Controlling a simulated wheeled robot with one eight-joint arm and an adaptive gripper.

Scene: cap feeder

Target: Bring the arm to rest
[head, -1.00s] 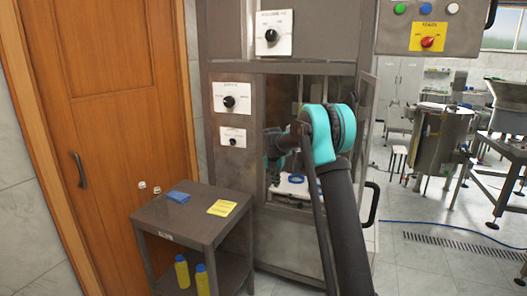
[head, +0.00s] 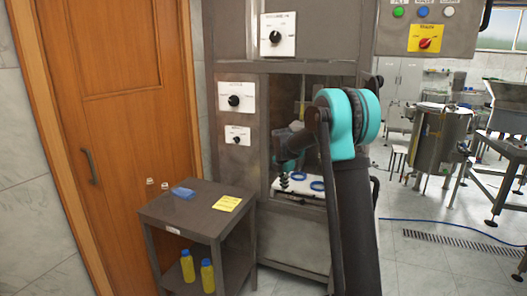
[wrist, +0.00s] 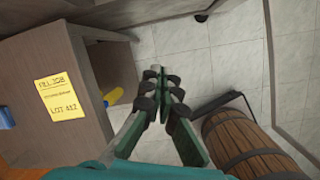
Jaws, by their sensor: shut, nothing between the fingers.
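My gripper (head: 286,183) hangs below the dark, teal-jointed arm, in front of the machine's opening in the head view. In the wrist view my gripper (wrist: 158,75) has its two dark, green-sided fingers together, with nothing between them. It points down over the pale tiled floor (wrist: 168,42), beside the side table. The arm is bent at the teal joint and covers part of the machine.
Blue rings (head: 299,176) lie on a white surface in the machine. A wooden barrel (wrist: 245,145) is right of my fingers.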

